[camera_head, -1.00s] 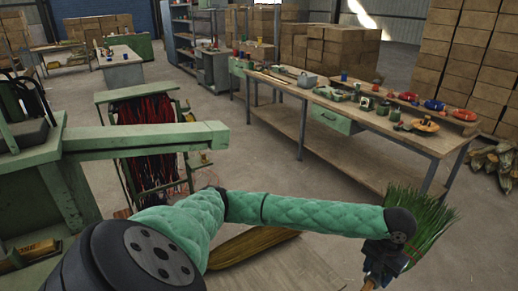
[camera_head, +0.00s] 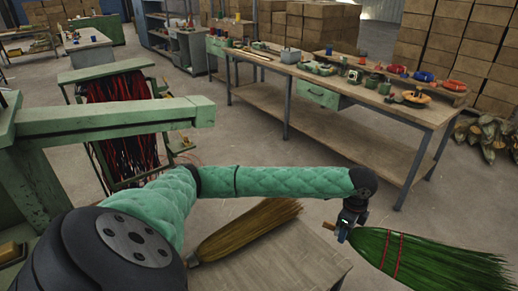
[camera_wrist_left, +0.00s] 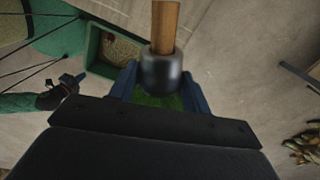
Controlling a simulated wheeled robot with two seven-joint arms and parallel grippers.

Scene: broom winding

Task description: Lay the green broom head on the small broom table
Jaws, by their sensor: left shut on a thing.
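The green broom head (camera_head: 435,258) has green bristles with red bands and a short wooden stub. My left gripper (camera_head: 350,218) is shut on it near the stub, and the bristles point right, over the floor. In the left wrist view the wooden stub and dark collar (camera_wrist_left: 161,70) sit between the blue fingers, with some green behind. The small broom table (camera_head: 290,262) is at the bottom middle, left of the held head. A straw-coloured broom head (camera_head: 245,228) lies on it. My right gripper (camera_wrist_left: 72,82) shows small at the left of the wrist view; its jaws are unclear.
A long workbench (camera_head: 370,108) with spools and small parts stands behind my left arm. A green machine frame (camera_head: 100,122) with red strands stands at the left. Stacked boxes (camera_head: 455,50) and corn-like bundles (camera_head: 485,138) are at the right. Floor is clear before the workbench.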

